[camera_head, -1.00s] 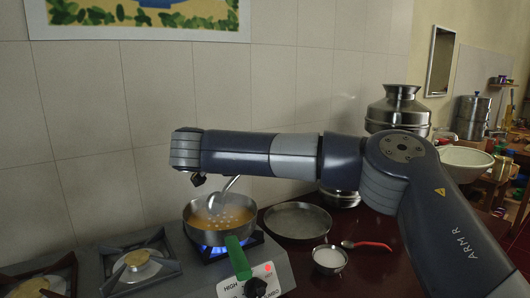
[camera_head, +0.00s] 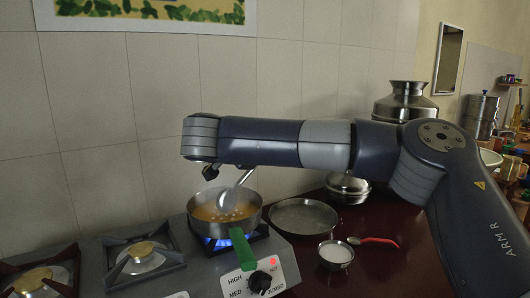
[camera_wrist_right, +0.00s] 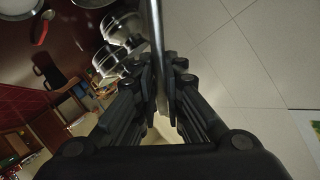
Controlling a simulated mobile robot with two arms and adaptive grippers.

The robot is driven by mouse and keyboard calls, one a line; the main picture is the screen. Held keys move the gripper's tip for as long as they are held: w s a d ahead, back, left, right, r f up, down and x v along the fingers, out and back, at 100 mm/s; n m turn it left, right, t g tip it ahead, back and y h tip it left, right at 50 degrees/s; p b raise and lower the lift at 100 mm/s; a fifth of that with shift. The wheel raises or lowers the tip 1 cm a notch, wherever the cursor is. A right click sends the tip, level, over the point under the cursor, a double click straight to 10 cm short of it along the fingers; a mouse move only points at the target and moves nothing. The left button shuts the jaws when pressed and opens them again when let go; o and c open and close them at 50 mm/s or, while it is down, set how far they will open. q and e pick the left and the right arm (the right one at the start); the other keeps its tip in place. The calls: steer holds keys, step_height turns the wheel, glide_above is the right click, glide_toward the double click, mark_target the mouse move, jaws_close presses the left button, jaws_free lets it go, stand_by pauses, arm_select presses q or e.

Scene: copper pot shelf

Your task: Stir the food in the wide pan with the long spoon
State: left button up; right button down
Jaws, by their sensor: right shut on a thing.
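The wide pan (camera_head: 254,219), a metal pan with a green handle, sits on the lit burner with orange food (camera_head: 206,212) in it. The long metal spoon (camera_head: 245,176) slants down into the pan, its bowl in the food toward the right side. My right gripper (camera_wrist_right: 163,78) is shut on the spoon's handle (camera_wrist_right: 156,28) in the right wrist view. In the head view, its wrist is above and behind the pan, and the fingers are mostly hidden. My left gripper is not in view.
A flat metal plate (camera_head: 303,217), a small bowl of white contents (camera_head: 336,254) and a red-handled spoon (camera_head: 373,240) lie right of the stove (camera_head: 190,270). A large metal pot (camera_head: 405,100) stands behind my right arm. An empty burner (camera_head: 142,255) is left of the pan.

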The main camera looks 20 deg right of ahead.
step_height(320, 180, up, 6)
steer(key=p, duration=0.3)
steer(key=shift+f, duration=0.2)
stand_by(0.5)
step_height(320, 180, up, 5)
steer(key=p, duration=0.4)
stand_by(1.0)
